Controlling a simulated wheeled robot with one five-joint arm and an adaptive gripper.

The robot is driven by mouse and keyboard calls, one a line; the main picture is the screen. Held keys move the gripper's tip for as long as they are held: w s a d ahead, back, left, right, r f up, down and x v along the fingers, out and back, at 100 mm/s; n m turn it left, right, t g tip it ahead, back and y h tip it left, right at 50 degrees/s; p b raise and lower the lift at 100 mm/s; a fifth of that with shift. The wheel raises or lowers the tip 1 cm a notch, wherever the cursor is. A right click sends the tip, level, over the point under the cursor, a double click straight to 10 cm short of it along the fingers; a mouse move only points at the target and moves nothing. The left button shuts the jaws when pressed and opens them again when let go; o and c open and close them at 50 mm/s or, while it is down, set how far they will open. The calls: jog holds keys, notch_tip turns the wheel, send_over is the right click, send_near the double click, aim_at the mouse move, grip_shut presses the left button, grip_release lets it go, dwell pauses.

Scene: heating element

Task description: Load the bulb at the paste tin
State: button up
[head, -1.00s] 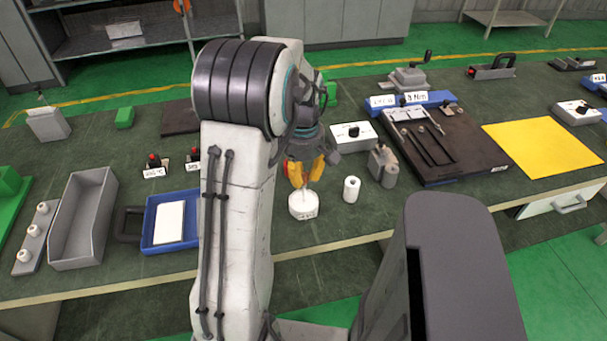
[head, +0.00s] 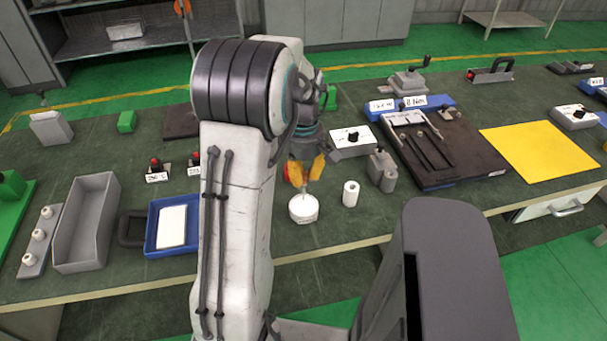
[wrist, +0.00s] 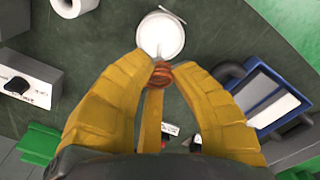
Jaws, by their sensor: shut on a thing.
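The paste tin (head: 303,210) is a small round white tin with a label, standing on the dark green bench. In the wrist view it is a white disc (wrist: 160,36) just beyond the fingertips. My gripper (wrist: 160,75) has yellow fingers shut on a small copper-brown piece (wrist: 161,74), which I take to be the bulb. A thin pale tip (wrist: 158,53) reaches from it over the tin. In the head view my gripper (head: 306,172) is right above the tin, partly behind my arm. I cannot tell whether the tip touches the paste.
A white roll (head: 350,194) stands close right of the tin, with a grey bottle-like block (head: 382,168) beyond it. A white switch box (head: 353,141) is behind. A blue tray (head: 163,244) and grey bin (head: 88,225) are left. Bench in front of the tin is clear.

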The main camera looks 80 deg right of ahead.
jog(key=shift+r+p, duration=1.65)
jog(key=shift+r, duration=0.65)
jog(key=shift+w, duration=0.1)
